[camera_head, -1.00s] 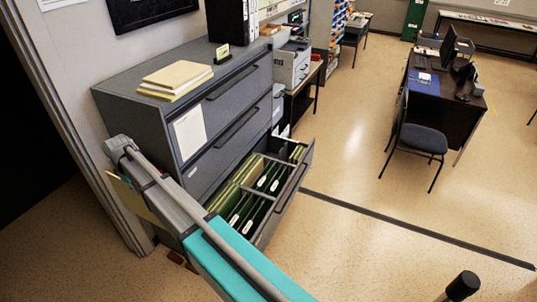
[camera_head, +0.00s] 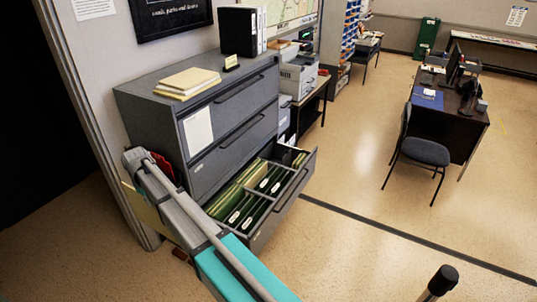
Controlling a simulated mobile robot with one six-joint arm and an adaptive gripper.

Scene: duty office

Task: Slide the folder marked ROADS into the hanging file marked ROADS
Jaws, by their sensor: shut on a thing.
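A manila folder (camera_head: 146,207) shows as a narrow strip at the left, behind my arm and beside the cabinet; any marking on it is unreadable. My arm hides its right side. My gripper is hidden behind the arm, so its fingers and hold cannot be seen. The open bottom drawer (camera_head: 284,208) of the grey cabinet holds green hanging files (camera_head: 238,190) with small white labels. Their words are too small to read, so I cannot tell which is ROADS. The folder is outside the drawer, to its left.
The grey cabinet (camera_head: 232,108) carries a stack of folders (camera_head: 187,82) and a black binder (camera_head: 238,31) on top. A red item (camera_head: 166,164) shows beside my arm. A chair (camera_head: 424,152) and a desk (camera_head: 450,118) stand at the right. The floor before the drawer is clear.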

